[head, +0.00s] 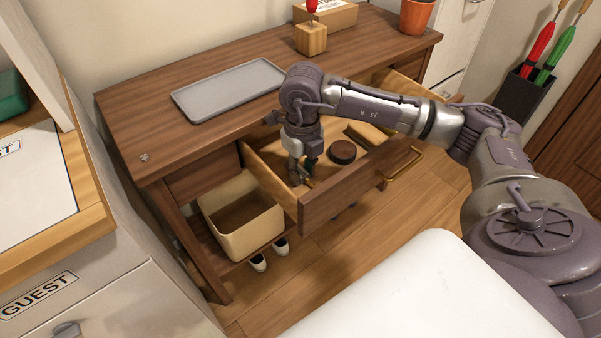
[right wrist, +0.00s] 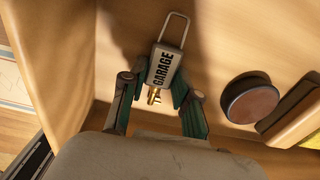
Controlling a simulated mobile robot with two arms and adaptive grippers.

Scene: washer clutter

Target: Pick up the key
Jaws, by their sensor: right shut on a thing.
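The key (right wrist: 153,96) is small and brass-coloured, and hangs from a grey tag (right wrist: 163,69) marked "GARAGE" with a wire loop at its other end. In the right wrist view both lie between the fingers of my right gripper (right wrist: 159,80), which is shut on the tag, with the key just below it. In the head view my right gripper (head: 303,172) points down inside the open drawer (head: 345,190) of the wooden desk. The key is too small to make out clearly there. My left gripper is not in view.
A dark round tin (head: 342,152) and a tan block-like item (right wrist: 300,113) lie right of the gripper in the drawer. The drawer walls stand close around. A grey tray (head: 228,88) lies on the desk (head: 150,130). A cream bin (head: 240,222) stands below, left of the drawer.

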